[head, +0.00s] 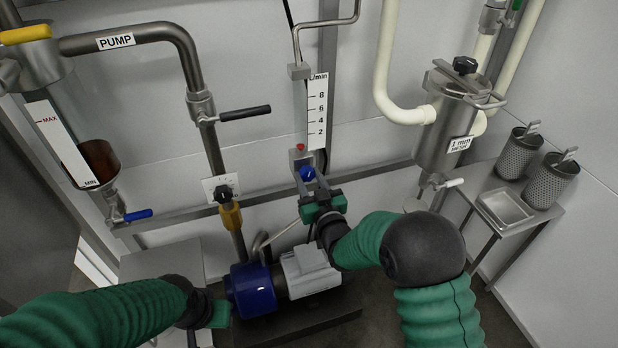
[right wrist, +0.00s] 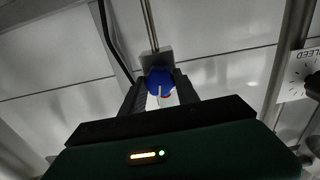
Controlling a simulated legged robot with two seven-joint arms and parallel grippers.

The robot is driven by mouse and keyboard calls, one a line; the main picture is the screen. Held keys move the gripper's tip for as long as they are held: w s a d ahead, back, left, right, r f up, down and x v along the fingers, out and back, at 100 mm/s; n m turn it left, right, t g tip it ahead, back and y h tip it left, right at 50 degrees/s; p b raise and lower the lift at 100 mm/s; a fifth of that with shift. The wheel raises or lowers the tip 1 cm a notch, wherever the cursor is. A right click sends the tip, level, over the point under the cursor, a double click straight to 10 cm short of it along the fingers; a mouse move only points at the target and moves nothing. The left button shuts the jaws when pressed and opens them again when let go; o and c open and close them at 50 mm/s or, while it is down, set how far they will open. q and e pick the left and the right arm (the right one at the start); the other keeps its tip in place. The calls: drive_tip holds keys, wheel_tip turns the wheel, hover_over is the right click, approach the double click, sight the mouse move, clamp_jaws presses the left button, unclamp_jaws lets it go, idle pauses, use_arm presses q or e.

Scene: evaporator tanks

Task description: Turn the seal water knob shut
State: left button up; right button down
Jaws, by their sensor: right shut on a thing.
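The blue seal water knob (head: 307,173) sits below the flow scale (head: 317,110) marked l/min, on a small grey block. My right gripper (head: 309,180) reaches up from below and is shut on the knob. In the right wrist view the blue knob (right wrist: 159,80) lies between the two dark fingertips (right wrist: 160,90), and part of a red spot shows just beneath it. The knob's pointer or marking cannot be made out. My left gripper (head: 220,314) is low at the left, near the blue pump motor, touching nothing that I can make out; its jaws are not clear.
A black knob on a white plate (head: 220,187) is left of the flow scale; the wrist view shows this BLEED plate (right wrist: 298,75). The blue and grey pump (head: 252,290) stands below. A strainer housing (head: 445,130) and side table (head: 480,188) are at right.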

drive_tip(key=shift+s+a+f+n, duration=0.1)
drive_tip(key=shift+f+n, duration=0.15)
drive_tip(key=shift+n, duration=0.4)
drive_tip(key=shift+s+f+n, duration=0.1)
drive_tip(key=shift+f+n, duration=0.1)
drive_tip(key=shift+n, duration=0.45)
drive_tip(key=c, duration=0.9)
unclamp_jaws()
drive_tip(key=shift+w, duration=0.15)
drive_tip(key=shift+r, duration=0.25)
drive_tip(key=p+v, duration=0.4)
drive_tip(key=v, duration=1.3)
drive_tip(key=shift+w+p, duration=0.15)
drive_tip(key=shift+p, duration=0.15)
